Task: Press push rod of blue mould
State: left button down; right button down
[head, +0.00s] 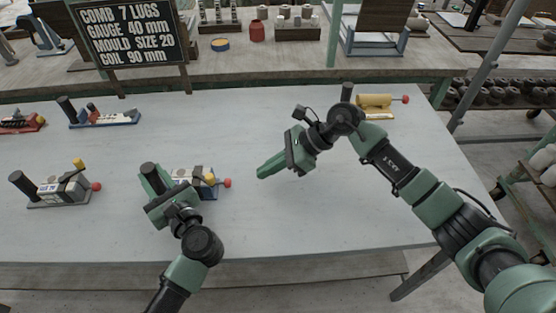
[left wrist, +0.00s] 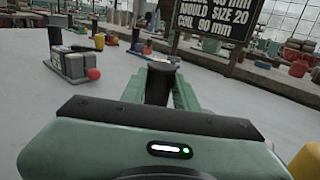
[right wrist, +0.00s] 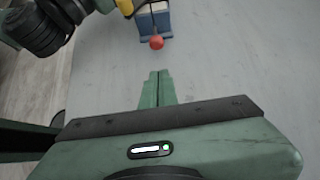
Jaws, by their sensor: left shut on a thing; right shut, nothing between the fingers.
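The blue mould (head: 210,193) lies on the pale table, partly hidden by my left gripper. Its push rod ends in a red ball (head: 228,183) pointing right; the ball also shows in the right wrist view (right wrist: 156,42). My left gripper (head: 152,175) is shut on the dark post (left wrist: 160,82) at the mould's left end. A yellow knob (head: 210,179) sits on top of the mould. My right gripper (head: 262,172) is shut and empty, to the right of the red ball and apart from it. In the right wrist view its fingertips (right wrist: 158,75) point towards the ball.
A grey mould (head: 60,188) stands to the left, a blue and red one (head: 104,118) and a red one (head: 20,122) behind it. A yellow mould (head: 375,102) is at the back right. A sign (head: 130,35) stands at the back.

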aim_at(226, 180)
jog(key=a, duration=0.1)
jog(key=a+f, duration=0.1)
jog(key=a, duration=0.1)
jog(key=a+f, duration=0.1)
jog(key=a, duration=0.1)
jog(key=shift+w+a, duration=0.1)
jog(key=shift+a, duration=0.55)
pick_arm(q)
jog(key=shift+d, duration=0.1)
pick_arm(e)
jog(key=shift+a, duration=1.45)
jog(key=shift+d, duration=0.1)
